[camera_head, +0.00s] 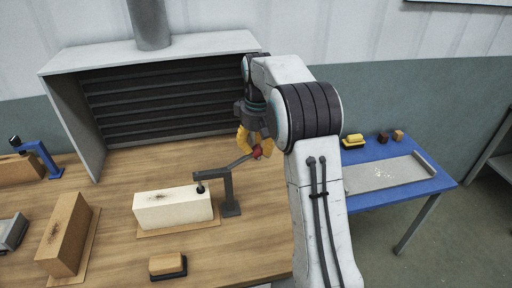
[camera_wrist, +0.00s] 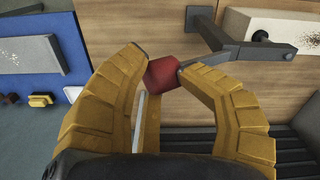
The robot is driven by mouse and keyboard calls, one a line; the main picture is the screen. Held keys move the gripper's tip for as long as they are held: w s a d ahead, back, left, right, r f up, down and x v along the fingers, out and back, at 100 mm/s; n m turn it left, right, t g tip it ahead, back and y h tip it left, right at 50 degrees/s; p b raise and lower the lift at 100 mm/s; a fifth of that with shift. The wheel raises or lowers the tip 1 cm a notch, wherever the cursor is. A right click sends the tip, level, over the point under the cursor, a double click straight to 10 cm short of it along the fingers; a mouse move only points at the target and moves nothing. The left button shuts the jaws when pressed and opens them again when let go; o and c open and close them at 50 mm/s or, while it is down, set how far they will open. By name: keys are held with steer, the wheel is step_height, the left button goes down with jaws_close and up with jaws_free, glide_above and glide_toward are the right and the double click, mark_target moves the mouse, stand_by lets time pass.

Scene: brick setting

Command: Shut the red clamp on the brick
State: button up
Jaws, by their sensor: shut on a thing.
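The red clamp (camera_head: 229,192) has a dark grey post and arm and a red-tipped lever. It stands at the right end of a cream brick (camera_head: 172,210) on the wooden bench. Its arm reaches left over the brick, with the dark pad at the brick's top; I cannot tell whether they touch. My gripper (camera_head: 256,148) has yellow fingers and is shut on the red handle end, which sticks out to the right of the post. In the wrist view, the red handle (camera_wrist: 163,74) sits between my fingertips (camera_wrist: 162,68), and the grey lever runs to the clamp.
A blue clamp (camera_head: 40,157) stands at the far left by another brick. A tan brick with a dark mark (camera_head: 64,236) and a brush-like block (camera_head: 167,265) lie on the bench. A slatted hood (camera_head: 160,105) stands behind. A blue table (camera_head: 378,152) with a grey tray is at right.

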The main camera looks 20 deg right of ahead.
steer(key=shift+o, duration=0.4)
steer(key=shift+s+d+f, duration=0.1)
steer(key=shift+d+f, duration=0.05)
steer(key=shift+f, duration=0.5)
steer(key=o, duration=0.8)
steer(key=shift+o, duration=1.3)
steer(key=shift+w+d+f, duration=0.1)
steer(key=shift+w+d, duration=0.15)
steer(key=shift+d, duration=0.05)
steer(key=shift+a, duration=0.1)
steer(key=shift+r, duration=0.2)
steer(key=shift+r, duration=0.2)
step_height(320, 180, up, 11)
steer(key=shift+f, duration=0.15)
steer(key=shift+r, duration=0.45)
